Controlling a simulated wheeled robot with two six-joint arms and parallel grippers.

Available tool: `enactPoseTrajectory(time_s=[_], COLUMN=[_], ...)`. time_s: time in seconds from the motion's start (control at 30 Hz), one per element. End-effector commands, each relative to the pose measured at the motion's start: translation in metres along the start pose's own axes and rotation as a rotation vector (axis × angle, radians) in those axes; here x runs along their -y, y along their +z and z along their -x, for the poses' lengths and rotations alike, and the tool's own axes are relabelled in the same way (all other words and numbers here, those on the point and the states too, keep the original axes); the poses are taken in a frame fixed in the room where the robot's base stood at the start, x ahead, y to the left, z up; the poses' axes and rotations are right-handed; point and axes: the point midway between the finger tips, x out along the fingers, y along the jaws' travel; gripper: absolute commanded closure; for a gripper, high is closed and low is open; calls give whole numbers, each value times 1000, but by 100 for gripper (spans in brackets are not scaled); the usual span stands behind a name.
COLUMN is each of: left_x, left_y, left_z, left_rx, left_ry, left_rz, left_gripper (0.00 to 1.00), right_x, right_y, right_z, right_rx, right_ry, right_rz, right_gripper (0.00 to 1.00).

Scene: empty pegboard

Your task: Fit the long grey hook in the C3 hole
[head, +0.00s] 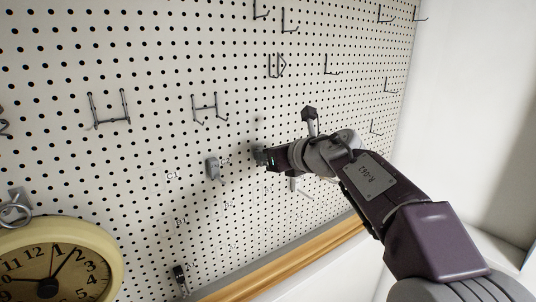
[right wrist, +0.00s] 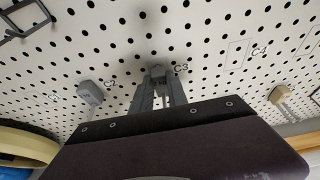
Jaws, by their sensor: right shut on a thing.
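The white pegboard (head: 150,140) fills most of the head view. My right gripper (head: 262,157) is close to the board, its arm coming in from the right. In the right wrist view its grey fingers (right wrist: 160,95) are shut on a small grey piece, which I take as the long grey hook (right wrist: 158,72). Its visible end is at the board just left of the C3 label (right wrist: 181,68). The fingers hide most of the hook, and I cannot tell whether it sits in a hole. My left gripper is not in view.
Another grey hook (head: 212,168) is on the board left of my right gripper, by the C2 label (right wrist: 110,83). A beige piece (right wrist: 280,95) is to the right. A clock (head: 118,250) hangs lower left. A wooden ledge (head: 285,272) runs below the board.

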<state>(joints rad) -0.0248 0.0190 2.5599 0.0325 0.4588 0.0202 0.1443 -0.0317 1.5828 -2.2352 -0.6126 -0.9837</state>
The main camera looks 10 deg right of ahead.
Motion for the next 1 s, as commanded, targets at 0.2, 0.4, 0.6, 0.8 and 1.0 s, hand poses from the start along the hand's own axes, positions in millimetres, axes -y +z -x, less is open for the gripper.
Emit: enactPoseTrajectory(time_s=[0.2, 0.4, 0.6, 0.8, 1.0], left_x=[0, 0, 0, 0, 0], left_y=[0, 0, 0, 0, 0], left_z=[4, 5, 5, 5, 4], left_rx=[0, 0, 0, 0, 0], left_ry=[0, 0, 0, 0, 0], left_rz=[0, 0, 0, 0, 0], left_gripper=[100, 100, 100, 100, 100], right_x=[0, 0, 0, 0, 0], right_y=[4, 6, 6, 5, 4], right_z=[-5, -8, -8, -8, -8], right_rx=[3, 6, 7, 5, 3], right_ry=[-1, -3, -3, -2, -2], right_rz=[0, -1, -1, -1, 0], right_gripper=[100, 100, 78, 55, 55])
